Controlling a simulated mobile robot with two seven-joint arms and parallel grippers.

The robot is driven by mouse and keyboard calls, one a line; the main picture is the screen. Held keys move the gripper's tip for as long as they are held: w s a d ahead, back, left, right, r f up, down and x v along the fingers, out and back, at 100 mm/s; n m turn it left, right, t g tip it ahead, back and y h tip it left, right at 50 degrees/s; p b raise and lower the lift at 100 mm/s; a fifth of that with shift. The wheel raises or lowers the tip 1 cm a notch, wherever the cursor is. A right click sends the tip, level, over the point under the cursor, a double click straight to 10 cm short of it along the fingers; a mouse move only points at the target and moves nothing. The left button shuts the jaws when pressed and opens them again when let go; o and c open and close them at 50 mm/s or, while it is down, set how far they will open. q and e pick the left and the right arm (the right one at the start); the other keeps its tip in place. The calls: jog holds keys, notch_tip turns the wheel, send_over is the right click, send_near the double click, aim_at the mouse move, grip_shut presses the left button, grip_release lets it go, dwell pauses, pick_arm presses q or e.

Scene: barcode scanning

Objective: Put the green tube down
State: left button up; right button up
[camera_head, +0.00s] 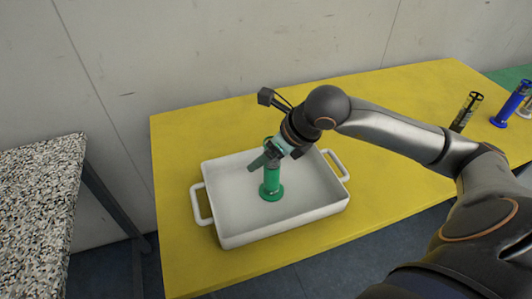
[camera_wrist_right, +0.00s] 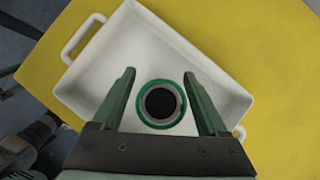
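The green tube (camera_head: 271,181) stands upright on the floor of the white tray (camera_head: 232,237), its round base flat on the tray. In the right wrist view I look down into the tube's dark round mouth (camera_wrist_right: 161,103); the tray (camera_wrist_right: 95,62) surrounds it. My right gripper (camera_head: 268,156) is at the upper part of the tube, coming from the upper right. In the wrist view its two fingers (camera_wrist_right: 160,76) are spread on either side of the tube, with a gap visible on each side. My left gripper is not in view.
The tray has raised walls and a handle at each end, and sits on a yellow table (camera_head: 185,135). A dark tube (camera_head: 466,111) and a blue tube (camera_head: 511,104) stand at the right. A speckled counter (camera_head: 38,205) is at the left. The tray floor around the tube is clear.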

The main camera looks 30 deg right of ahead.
jog(key=v, duration=1.2)
jog(key=shift+r, duration=0.2)
jog(key=shift+s, duration=0.1)
